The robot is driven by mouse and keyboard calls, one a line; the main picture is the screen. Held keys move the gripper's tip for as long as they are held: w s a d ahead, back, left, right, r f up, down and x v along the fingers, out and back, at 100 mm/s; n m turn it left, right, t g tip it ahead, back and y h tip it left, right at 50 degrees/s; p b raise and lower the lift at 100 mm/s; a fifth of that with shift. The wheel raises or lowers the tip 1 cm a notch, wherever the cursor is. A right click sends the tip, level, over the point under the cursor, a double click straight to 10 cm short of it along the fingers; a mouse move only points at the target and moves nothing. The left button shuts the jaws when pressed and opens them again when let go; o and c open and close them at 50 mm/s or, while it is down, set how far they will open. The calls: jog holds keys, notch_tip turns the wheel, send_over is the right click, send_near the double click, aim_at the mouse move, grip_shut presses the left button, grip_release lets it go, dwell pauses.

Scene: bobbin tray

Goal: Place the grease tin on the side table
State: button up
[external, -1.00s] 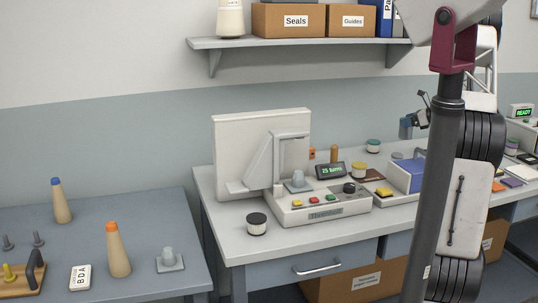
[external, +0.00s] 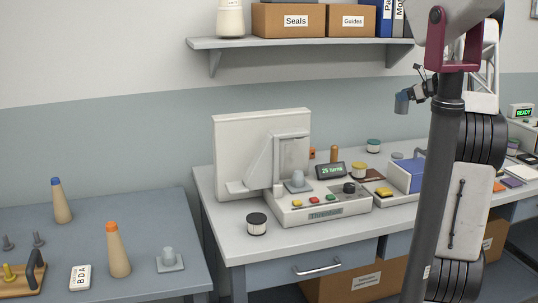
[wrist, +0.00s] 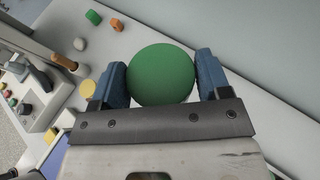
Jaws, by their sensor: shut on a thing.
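In the wrist view my gripper (wrist: 162,82) is shut on a round, green-topped tin (wrist: 161,75), with one blue finger on each side of it. I take it for the grease tin, but no label shows. In the external view my gripper (external: 403,102) is raised above the right part of the workbench, and I cannot make out the tin in it. A lower blue-grey table (external: 130,212), apparently the side table, stands at the left, far from my gripper.
The side table holds a blue-tipped cone (external: 61,202), an orange-tipped cone (external: 117,252), a label block (external: 80,278) and a grey knob on a plate (external: 170,261). The workbench (external: 225,210) carries a tall machine (external: 255,150), a control box (external: 318,207) and a black-lidded tin (external: 256,225).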

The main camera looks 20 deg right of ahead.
jog(key=w+a+n+g+y, duration=0.1)
jog(key=w+a, duration=0.3)
jog(key=a, duration=0.6)
jog(key=w+a+n, duration=0.1)
jog(key=w+a, duration=0.2)
jog(key=a, duration=0.7)
jog(key=w+a+n+g+y, duration=0.1)
jog(key=w+a, duration=0.3)
jog(key=a, duration=0.7)
jog(key=s+a+n+g+y, duration=0.2)
jog(key=a+g, duration=0.1)
jog(key=a, duration=3.1)
jog(key=s+a+n+g, duration=0.1)
jog(key=s+a, duration=0.7)
jog(key=a, duration=0.6)
jog(key=s+a+n+g+y, duration=0.1)
jog(key=s+a+n+g, duration=0.1)
jog(key=s+a, duration=0.9)
jog(key=s+a+n+g, duration=0.1)
jog(key=s+a, duration=0.4)
jog(key=a, duration=1.1)
notch_tip(320, 180, down, 18)
jog(key=shift+w+a+f, duration=0.15)
jog(key=shift+a+f, duration=0.05)
jog(key=shift+f, duration=0.05)
